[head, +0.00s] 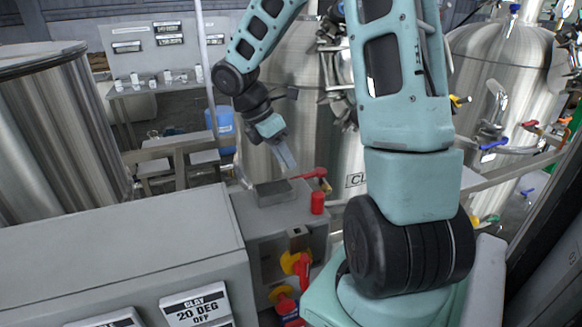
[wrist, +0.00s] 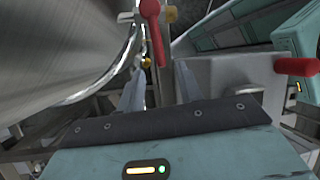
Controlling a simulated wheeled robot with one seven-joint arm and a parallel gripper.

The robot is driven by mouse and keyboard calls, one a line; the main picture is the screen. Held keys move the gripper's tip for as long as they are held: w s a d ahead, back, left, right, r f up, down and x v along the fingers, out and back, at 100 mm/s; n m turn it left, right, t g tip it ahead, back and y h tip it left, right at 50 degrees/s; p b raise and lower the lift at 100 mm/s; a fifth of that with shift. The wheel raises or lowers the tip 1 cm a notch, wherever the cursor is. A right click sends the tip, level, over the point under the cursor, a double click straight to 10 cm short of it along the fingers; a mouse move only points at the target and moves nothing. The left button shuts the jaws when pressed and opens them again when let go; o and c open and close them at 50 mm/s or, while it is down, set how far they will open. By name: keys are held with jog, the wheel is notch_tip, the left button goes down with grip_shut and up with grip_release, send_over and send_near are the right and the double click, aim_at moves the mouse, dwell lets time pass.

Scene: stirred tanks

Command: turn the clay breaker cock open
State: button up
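A red lever handle (head: 313,173) sits beside the steel tank marked "CL…", whose label (head: 355,180) is partly hidden by my arm.
A grey box (head: 274,193) and a red knob (head: 317,203) stand below my gripper. Red and yellow handles (head: 300,264) sit lower down. A large tank (head: 60,130) stands left.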

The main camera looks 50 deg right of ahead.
aim_at(304, 177)
jog(key=shift+x, duration=2.5)
grip_shut()
